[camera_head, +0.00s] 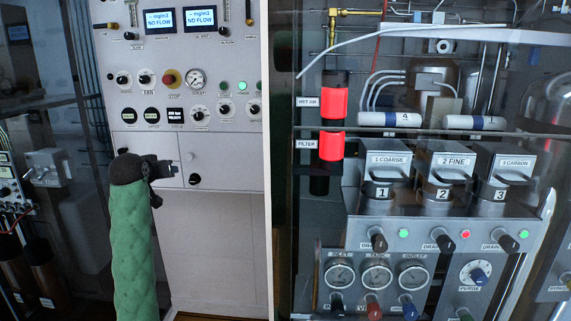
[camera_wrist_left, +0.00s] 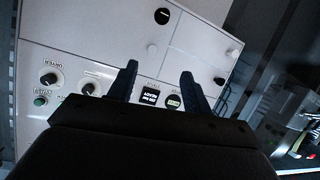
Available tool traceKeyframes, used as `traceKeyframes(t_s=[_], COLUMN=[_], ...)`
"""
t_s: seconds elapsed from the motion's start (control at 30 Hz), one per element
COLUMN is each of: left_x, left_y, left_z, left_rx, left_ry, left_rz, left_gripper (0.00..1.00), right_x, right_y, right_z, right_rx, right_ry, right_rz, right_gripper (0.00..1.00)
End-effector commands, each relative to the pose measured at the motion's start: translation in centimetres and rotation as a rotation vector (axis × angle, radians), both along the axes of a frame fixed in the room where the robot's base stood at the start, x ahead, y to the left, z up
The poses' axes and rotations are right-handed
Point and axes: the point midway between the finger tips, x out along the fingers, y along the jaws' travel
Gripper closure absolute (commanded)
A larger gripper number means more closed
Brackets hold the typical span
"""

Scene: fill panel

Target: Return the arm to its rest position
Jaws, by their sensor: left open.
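My left arm, in a green quilted sleeve, rises from the bottom left in the head view. Its black left gripper (camera_head: 168,168) is in front of the lower part of the white control panel (camera_head: 225,150). In the left wrist view the two dark fingers of the left gripper (camera_wrist_left: 158,88) stand apart with nothing between them. They point at the panel face, near a small square display and a round dial. Whether the fingertips touch the panel cannot be told. My right gripper is not in view.
The panel carries a red STOP button (camera_head: 169,79), knobs, dials and two blue NO FLOW screens (camera_head: 160,21). To the right, behind a clear pane, are filter housings (camera_head: 386,162), gauges (camera_head: 339,274) and a red-lit cylinder (camera_head: 334,102). Dark glass doors stand at the left.

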Motion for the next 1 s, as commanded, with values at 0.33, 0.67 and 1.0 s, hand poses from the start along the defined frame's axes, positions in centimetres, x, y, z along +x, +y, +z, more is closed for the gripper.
traceKeyframes(t_s=[0.33, 0.67, 1.0], left_x=[-9.1, -18.5, -28.4], left_y=[-7.3, -12.8, -17.1], left_z=[-10.6, -20.5, -29.4], left_rx=[0.131, 0.184, 0.189], left_ry=[0.156, 0.297, 0.432], left_rz=[-0.086, -0.169, -0.254], left_gripper=[0.51, 0.51, 0.51], right_x=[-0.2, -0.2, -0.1], right_y=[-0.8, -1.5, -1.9], right_z=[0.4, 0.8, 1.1], right_rx=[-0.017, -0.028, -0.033], right_ry=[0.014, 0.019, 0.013], right_rz=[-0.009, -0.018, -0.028], right_gripper=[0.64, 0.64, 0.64])
